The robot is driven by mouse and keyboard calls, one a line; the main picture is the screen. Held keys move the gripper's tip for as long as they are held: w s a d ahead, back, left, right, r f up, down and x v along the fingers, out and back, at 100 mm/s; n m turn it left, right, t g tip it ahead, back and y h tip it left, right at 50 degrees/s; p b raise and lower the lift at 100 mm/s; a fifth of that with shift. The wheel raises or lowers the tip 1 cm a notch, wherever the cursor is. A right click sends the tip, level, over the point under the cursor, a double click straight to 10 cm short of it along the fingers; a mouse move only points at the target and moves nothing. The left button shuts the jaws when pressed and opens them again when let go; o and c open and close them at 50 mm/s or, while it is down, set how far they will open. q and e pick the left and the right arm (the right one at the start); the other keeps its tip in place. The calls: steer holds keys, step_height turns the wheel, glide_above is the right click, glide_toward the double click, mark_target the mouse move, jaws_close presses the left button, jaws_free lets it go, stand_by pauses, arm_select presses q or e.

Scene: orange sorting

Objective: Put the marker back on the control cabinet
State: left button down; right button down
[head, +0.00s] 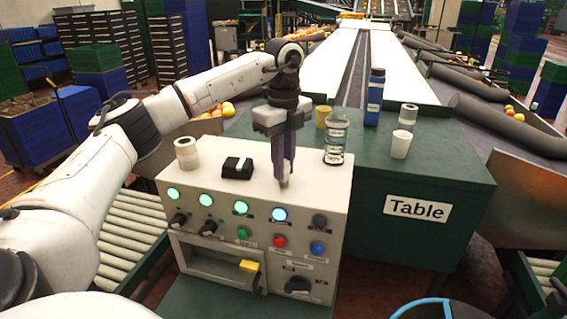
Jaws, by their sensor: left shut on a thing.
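The control cabinet (315,207) is a light grey box with lit buttons and knobs on its sloping front. My left gripper (284,170) points straight down over the right part of its top. Its dark fingers are shut on a slim thing, most likely the marker (284,183), of which only a pale tip shows below the fingers. The tip is at or just above the cabinet top; I cannot tell whether it touches. The fingers hide the rest of it. My right gripper is not in view.
The green table (450,178) behind holds a clear jar (334,148), a yellow cup (323,115), a blue bottle (374,98), a white cup (400,145) and another roll (407,116).

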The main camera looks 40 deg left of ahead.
arm_select(q)
steer(key=shift+f, duration=0.15)
steer(key=c, duration=1.2)
jaws_free()
steer(key=shift+r, duration=4.05)
